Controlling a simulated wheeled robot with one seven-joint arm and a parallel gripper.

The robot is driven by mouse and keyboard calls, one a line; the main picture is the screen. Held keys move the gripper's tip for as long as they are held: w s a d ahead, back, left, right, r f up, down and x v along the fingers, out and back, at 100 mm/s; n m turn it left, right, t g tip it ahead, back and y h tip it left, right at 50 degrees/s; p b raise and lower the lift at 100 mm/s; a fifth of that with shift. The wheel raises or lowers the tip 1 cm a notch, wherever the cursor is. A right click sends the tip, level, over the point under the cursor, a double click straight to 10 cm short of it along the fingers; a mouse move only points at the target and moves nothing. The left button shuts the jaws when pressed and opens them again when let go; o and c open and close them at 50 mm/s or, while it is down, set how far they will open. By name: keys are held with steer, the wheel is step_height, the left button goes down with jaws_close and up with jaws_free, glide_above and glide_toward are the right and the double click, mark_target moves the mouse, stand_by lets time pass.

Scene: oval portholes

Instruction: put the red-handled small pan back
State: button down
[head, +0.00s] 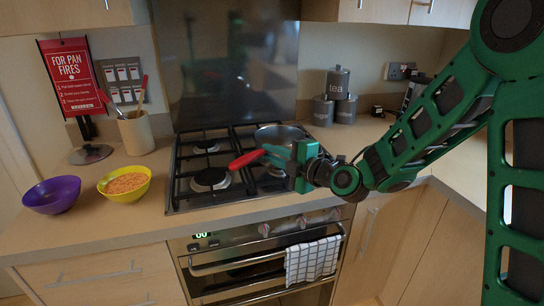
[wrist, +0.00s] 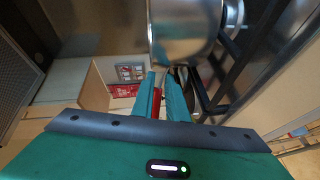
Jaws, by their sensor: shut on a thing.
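The small pan has a shiny metal body (head: 281,134) and a red handle (head: 246,160) that points forward and left. It is over the back right part of the gas hob (head: 188,186); I cannot tell whether its base touches the grate. My gripper (head: 274,156) is shut on the pan's handle, close to the body, with the red end sticking out to the left. In the wrist view the metal body (wrist: 185,30) is just beyond the fingers (wrist: 160,92), and a bit of red handle shows between them. The pan's inside is mostly hidden.
Left of the hob are a purple bowl (head: 52,195), a yellow bowl (head: 125,184) with orange food, a lid (head: 91,153) and a utensil pot (head: 136,134). Grey canisters (head: 324,110) stand at the back right. A checked towel (head: 312,261) hangs on the oven (head: 220,262). The front left burner is bare.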

steer(key=shift+f, duration=0.5)
steer(key=c, duration=1.7)
jaws_free()
steer(key=shift+c, duration=0.2)
